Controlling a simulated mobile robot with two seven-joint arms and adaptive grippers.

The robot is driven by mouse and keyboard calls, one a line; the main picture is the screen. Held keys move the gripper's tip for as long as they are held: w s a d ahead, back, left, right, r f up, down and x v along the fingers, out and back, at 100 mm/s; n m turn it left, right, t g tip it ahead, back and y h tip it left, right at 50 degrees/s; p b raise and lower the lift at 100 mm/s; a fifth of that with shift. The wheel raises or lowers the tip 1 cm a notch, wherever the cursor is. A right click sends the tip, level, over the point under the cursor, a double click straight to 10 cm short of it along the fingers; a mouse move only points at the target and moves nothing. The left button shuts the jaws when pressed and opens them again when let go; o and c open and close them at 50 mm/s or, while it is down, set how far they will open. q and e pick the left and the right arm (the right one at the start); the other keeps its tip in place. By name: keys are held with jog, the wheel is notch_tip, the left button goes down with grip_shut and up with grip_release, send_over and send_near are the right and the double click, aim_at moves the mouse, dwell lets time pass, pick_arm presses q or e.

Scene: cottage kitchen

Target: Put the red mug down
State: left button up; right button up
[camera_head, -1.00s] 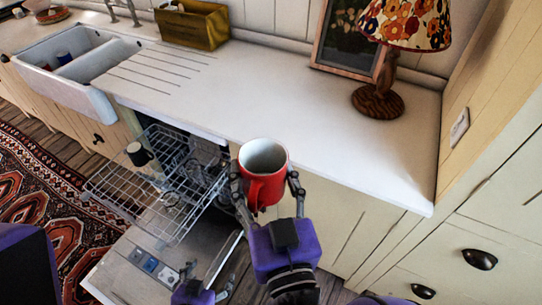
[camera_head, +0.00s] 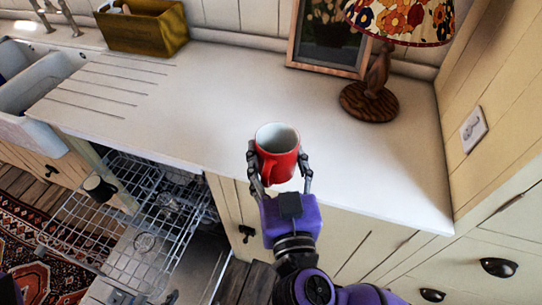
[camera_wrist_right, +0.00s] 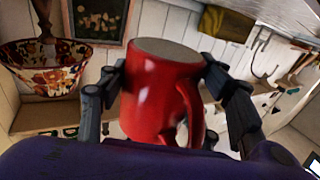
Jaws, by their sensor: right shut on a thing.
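The red mug (camera_head: 277,158) is held upright, its pale inside showing and its handle toward me. My right gripper (camera_head: 279,168) is shut on it, with a finger on each side. In the head view the mug overlaps the front part of the white countertop (camera_head: 225,110); I cannot tell its height above it. In the right wrist view the mug (camera_wrist_right: 160,90) fills the middle between the two dark fingers. Only a scrap of what may be my left gripper shows at the bottom edge of the head view.
A lamp (camera_head: 370,100) and a picture frame (camera_head: 327,68) stand at the back right. A wooden box (camera_head: 140,32) stands at the back left, near the sink (camera_head: 25,95). The open dishwasher rack (camera_head: 85,225) holds a dark mug (camera_head: 98,188). The middle of the countertop is clear.

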aim_at(276, 151)
jog(key=w, duration=0.1)
jog(key=w+f, duration=0.1)
jog(key=w, duration=0.1)
jog(key=w+f, duration=0.1)
jog(key=shift+w+a, duration=0.2)
jog(key=shift+w, duration=0.1)
jog(key=w+f, duration=0.1)
jog(key=f, duration=0.1)
jog(key=w+f+b, duration=0.1)
jog(key=w+f, duration=0.1)
jog(key=shift+w+a+f, duration=0.15)
jog(key=shift+a+f, duration=0.05)
jog(key=shift+f, duration=0.05)
jog(key=shift+w+f+b, duration=0.3)
jog(key=shift+w+b, duration=0.05)
jog(key=shift+w+a+f, duration=0.1)
jog(key=shift+w+f, duration=0.1)
jog(key=shift+f, duration=0.1)
notch_tip(276, 151, down, 4)
jog(key=shift+w+r+b, duration=0.15)
jog(key=shift+r+b, duration=0.1)
jog(key=shift+b, duration=0.4)
pick_arm(q)
jog(key=f, duration=0.2)
jog(key=s+f, duration=0.1)
jog(key=shift+a, duration=0.35)
pick_arm(e)
jog(key=shift+r, duration=0.15)
